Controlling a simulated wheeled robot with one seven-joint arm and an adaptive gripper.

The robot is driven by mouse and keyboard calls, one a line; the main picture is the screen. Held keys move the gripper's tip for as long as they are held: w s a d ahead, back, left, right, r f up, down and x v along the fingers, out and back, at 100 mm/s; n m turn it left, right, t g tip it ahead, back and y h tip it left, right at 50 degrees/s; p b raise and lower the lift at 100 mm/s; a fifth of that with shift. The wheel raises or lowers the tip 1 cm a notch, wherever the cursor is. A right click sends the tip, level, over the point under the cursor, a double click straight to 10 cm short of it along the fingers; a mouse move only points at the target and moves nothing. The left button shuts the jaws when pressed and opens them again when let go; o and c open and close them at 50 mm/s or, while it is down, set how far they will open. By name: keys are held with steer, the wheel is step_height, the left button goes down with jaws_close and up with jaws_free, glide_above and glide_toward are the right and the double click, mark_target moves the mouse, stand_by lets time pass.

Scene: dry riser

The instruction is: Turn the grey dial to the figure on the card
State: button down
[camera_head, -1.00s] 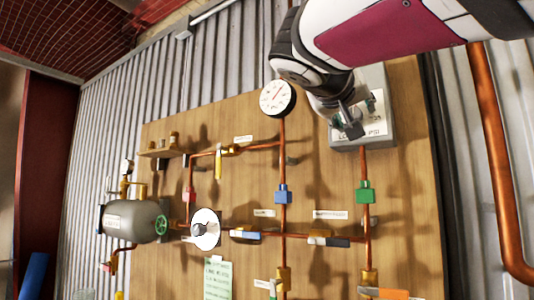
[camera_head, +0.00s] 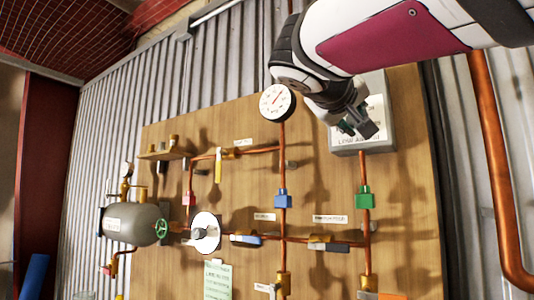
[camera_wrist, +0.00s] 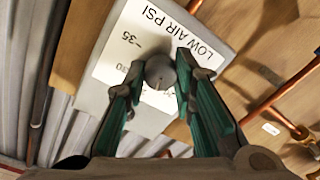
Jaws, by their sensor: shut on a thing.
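The grey dial (camera_wrist: 160,73) is a round knob on a white scale plate (camera_wrist: 132,48) marked "LOW AIR PSI", with "35" readable and other figures partly hidden. The plate is on a grey box (camera_head: 377,142) at the board's upper right. My gripper (camera_wrist: 160,66) is shut on the dial, one finger on each side; in the head view my gripper (camera_head: 357,122) covers the dial. The dial's exact setting cannot be told. A pale green card (camera_head: 217,282) with handwriting hangs low on the board; its text is too small to read.
A white gauge (camera_head: 277,102) is left of my gripper. Copper pipes with coloured valves run over the wooden board (camera_head: 325,190). A white disc (camera_head: 206,232) with a grey knob and a grey tank (camera_head: 132,224) are lower left. A thick copper pipe (camera_head: 500,180) stands at right.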

steer(key=shift+a+n+g+p, duration=0.1)
steer(key=shift+n+g+p, duration=0.2)
steer(key=shift+n+p, duration=5.9)
steer(key=n+b, duration=0.3)
steer(key=n, duration=0.1)
steer(key=shift+w+f+b, duration=0.1)
steer(key=shift+b, duration=0.2)
steer(key=c, duration=1.3)
jaws_free()
steer(key=shift+c, duration=0.2)
steer(key=v, duration=1.2)
steer(key=shift+a+f, duration=0.15)
